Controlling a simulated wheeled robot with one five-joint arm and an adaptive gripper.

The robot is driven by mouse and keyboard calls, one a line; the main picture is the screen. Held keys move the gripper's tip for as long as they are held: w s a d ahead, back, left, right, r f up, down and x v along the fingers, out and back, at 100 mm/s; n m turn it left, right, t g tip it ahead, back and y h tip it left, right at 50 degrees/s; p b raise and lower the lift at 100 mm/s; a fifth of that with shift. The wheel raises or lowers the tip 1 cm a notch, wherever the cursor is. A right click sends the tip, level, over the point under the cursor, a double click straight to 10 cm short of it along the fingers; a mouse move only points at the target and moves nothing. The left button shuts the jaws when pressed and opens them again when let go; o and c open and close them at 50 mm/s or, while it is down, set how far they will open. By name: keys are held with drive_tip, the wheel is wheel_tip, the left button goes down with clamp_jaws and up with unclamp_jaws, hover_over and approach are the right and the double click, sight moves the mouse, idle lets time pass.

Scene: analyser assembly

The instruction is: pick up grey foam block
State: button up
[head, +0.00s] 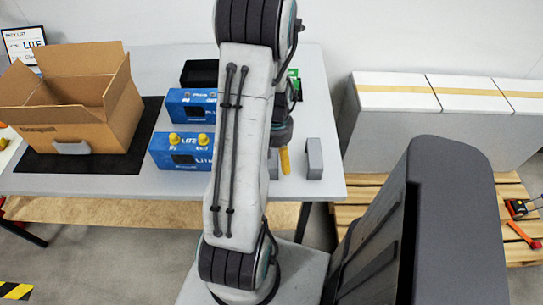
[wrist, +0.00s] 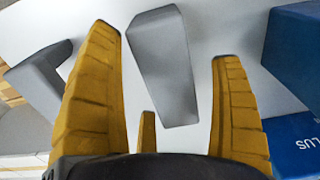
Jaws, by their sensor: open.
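One grey foam block (head: 314,158) stands upright near the table's right front corner. A second grey block (head: 273,164) shows partly behind my arm. In the wrist view, one grey block (wrist: 165,70) lies in the gap between my yellow fingers, with no visible contact. Another grey block (wrist: 40,80) is left of the left finger, partly hidden by it. My gripper (wrist: 167,46) is open and empty. In the head view, one yellow finger of my gripper (head: 285,161) shows between the two blocks; the rest is hidden by my arm.
Two blue boxes (head: 182,150) stand left of my arm, with a black tray (head: 199,73) behind. An open cardboard box (head: 85,100) sits on a black mat (head: 70,165) at the left. White-topped grey cartons (head: 400,120) rest on a pallet at the right.

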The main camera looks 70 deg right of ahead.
drive_tip(key=shift+c, duration=0.3)
drive_tip(key=c, duration=1)
drive_tip(key=shift+r, duration=0.15)
